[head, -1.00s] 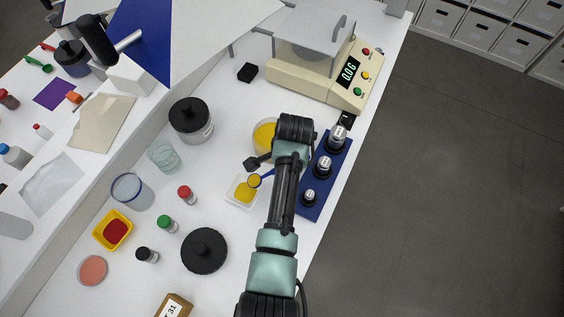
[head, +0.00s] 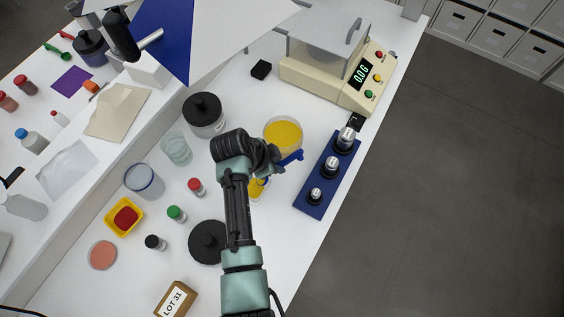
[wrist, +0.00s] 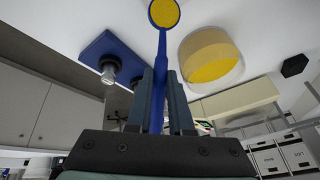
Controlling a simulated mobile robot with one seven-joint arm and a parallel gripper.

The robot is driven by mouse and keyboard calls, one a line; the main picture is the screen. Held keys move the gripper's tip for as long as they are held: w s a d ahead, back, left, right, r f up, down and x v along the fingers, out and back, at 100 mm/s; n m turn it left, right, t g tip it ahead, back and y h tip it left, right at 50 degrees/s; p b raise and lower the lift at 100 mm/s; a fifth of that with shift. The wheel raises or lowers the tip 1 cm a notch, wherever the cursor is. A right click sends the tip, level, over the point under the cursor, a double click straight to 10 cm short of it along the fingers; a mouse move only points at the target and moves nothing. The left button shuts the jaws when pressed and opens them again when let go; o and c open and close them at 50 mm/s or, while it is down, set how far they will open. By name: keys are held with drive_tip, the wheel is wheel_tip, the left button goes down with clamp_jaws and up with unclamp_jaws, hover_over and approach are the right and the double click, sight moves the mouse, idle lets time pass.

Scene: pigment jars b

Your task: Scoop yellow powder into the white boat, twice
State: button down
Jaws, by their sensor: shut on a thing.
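My gripper (head: 277,162) is shut on the blue scoop (head: 291,158). In the wrist view the scoop's handle (wrist: 161,65) runs between the fingers, and its round bowl (wrist: 164,13) shows yellow powder inside a blue rim. The bowl is between the yellow powder jar (head: 283,135) and the weight block. The open, clear-walled jar also shows in the wrist view (wrist: 208,55), apart from the scoop.
A blue block with metal weights (head: 325,175) stands close to the right, near the table edge. A black-lidded jar (head: 203,115), a glass beaker (head: 175,148) and small capped vials stand left of my arm.

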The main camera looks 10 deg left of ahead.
drive_tip(key=shift+s+a+r+t+h+b, duration=0.2)
drive_tip(key=shift+a+t+h+b, duration=0.1)
drive_tip(key=shift+a+h+b, duration=0.3)
drive_tip(key=shift+s+a+r+t+h+b, duration=0.2)
drive_tip(key=shift+a+t+h+b, duration=0.15)
drive_tip(key=shift+h+b, duration=0.3)
drive_tip(key=shift+s+a+r+t+h+b, duration=0.15)
drive_tip(key=shift+s+a+t+h+b, duration=0.1)
drive_tip(key=shift+a+h+b, duration=0.35)
drive_tip(key=shift+s+a+r+n+t+h+b, duration=0.2)
drive_tip(key=shift+a+h+b, duration=0.3)
drive_tip(key=shift+b, duration=0.75)
drive_tip(key=shift+s+a+f+n+t+h+b, duration=0.1)
drive_tip(key=shift+s+a+t+h+b, duration=0.35)
drive_tip(key=shift+b, duration=0.75)
drive_tip(key=shift+a+r+n+t+h+b, duration=0.15)
drive_tip(key=shift+a+h+b, duration=0.45)
drive_tip(key=shift+b, duration=0.65)
drive_tip(key=shift+a, duration=0.1)
